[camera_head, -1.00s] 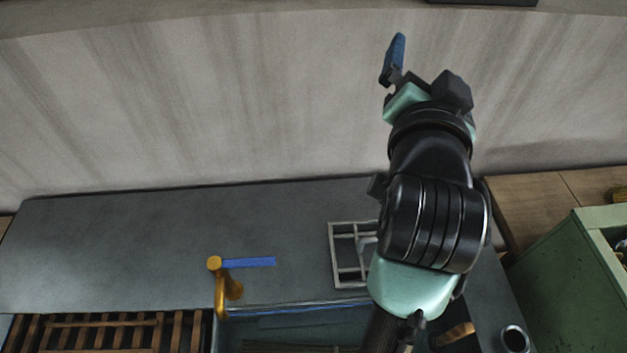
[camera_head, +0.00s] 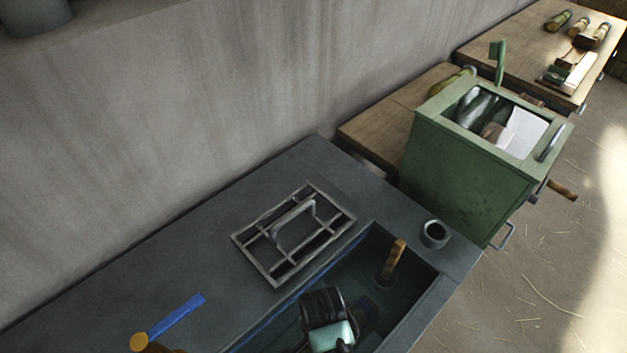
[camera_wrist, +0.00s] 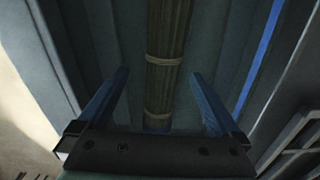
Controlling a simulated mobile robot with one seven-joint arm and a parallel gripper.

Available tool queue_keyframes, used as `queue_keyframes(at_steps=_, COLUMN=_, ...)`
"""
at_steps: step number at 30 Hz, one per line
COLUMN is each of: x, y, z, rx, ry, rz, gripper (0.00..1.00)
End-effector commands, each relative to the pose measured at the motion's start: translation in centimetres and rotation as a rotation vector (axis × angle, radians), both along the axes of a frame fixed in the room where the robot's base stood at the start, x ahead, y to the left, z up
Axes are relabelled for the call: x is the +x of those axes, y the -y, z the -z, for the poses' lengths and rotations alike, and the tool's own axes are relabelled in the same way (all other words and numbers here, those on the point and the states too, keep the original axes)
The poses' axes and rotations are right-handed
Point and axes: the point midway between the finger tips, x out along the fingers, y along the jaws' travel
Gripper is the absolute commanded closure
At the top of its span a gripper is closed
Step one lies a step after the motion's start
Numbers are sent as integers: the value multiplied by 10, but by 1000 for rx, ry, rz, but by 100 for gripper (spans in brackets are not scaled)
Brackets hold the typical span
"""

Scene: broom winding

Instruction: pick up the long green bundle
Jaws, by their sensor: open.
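In the wrist view, a long dull olive-green bundle of stalks (camera_wrist: 168,35), bound with pale ties, lies lengthwise in the dark trough. My gripper (camera_wrist: 158,76) is open, with one blue finger on each side of the bundle's line. I see a gap between the bundle and both fingers; whether the tips are level with it I cannot tell. In the head view, the trough (camera_head: 412,272) is sunk into the grey bench and my arm reaches into it at the bottom. The bundle cannot be made out there.
A metal grid with a handle (camera_head: 252,243) lies on the bench beside the trough. A wooden handle (camera_head: 393,260) stands in the trough near a round cup (camera_head: 434,234). A green cabinet (camera_head: 465,185) stands at the right.

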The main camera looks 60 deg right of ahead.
Motion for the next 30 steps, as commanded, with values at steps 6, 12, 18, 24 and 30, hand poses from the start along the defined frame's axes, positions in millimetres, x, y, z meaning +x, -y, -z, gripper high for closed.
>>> queue_keyframes(at_steps=6, x=1, y=0, z=22, rx=-2, ry=2, rz=-2, gripper=0)
queue_keyframes(at_steps=12, x=4, y=-2, z=40, rx=-1, ry=1, rz=-3, gripper=0)
queue_keyframes(at_steps=18, x=7, y=-3, z=67, rx=-2, ry=2, rz=-2, gripper=0)
queue_keyframes(at_steps=24, x=8, y=-3, z=75, rx=-4, ry=4, rz=-3, gripper=0)
queue_keyframes(at_steps=30, x=7, y=-3, z=74, rx=-4, ry=4, rz=-3, gripper=7)
